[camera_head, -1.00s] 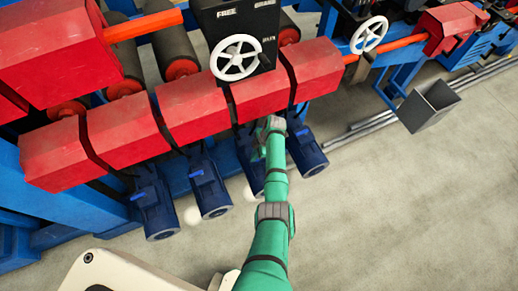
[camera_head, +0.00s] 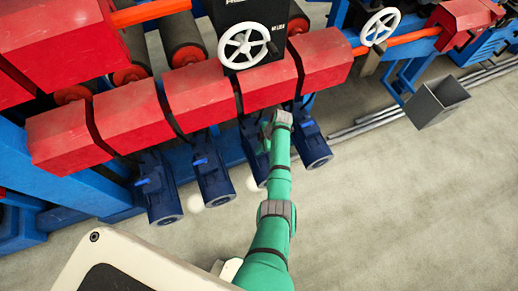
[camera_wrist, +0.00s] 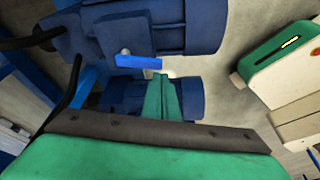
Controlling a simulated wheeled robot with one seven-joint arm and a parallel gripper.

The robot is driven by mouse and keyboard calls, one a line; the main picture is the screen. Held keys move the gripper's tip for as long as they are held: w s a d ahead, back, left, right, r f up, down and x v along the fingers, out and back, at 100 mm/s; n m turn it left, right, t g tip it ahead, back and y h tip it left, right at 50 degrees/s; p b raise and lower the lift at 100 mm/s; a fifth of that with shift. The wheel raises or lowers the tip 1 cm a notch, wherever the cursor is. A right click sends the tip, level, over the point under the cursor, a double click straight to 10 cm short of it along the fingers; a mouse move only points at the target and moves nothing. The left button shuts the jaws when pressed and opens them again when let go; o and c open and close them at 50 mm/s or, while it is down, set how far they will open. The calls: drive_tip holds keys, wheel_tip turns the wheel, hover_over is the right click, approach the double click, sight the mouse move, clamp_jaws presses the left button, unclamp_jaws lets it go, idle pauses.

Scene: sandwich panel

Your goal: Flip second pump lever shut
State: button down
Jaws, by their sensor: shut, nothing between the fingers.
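Several dark blue pumps hang in a row below the red housings, including one at the left (camera_head: 160,190), one beside it (camera_head: 212,175) and one at the right end (camera_head: 311,140). Small bright blue levers show on the left pump (camera_head: 142,181) and the one beside it (camera_head: 198,161). My gripper (camera_head: 267,133) is at the third pump from the left, partly hidden by my green arm. In the wrist view, my gripper's green fingers (camera_wrist: 161,92) are together and empty. A bright blue lever (camera_wrist: 138,62) on a pump (camera_wrist: 170,28) lies just beyond their tips; contact is unclear.
Another blue pump (camera_wrist: 190,100) lies behind the fingers. A grey open bin (camera_head: 437,102) is at the right. The concrete floor in front is clear.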

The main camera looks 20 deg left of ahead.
drive_tip(key=shift+r, duration=0.1)
drive_tip(key=v, duration=0.9)
drive_tip(key=shift+w+d+r, duration=0.15)
drive_tip(key=shift+d+r, duration=0.05)
drive_tip(key=shift+r, duration=0.15)
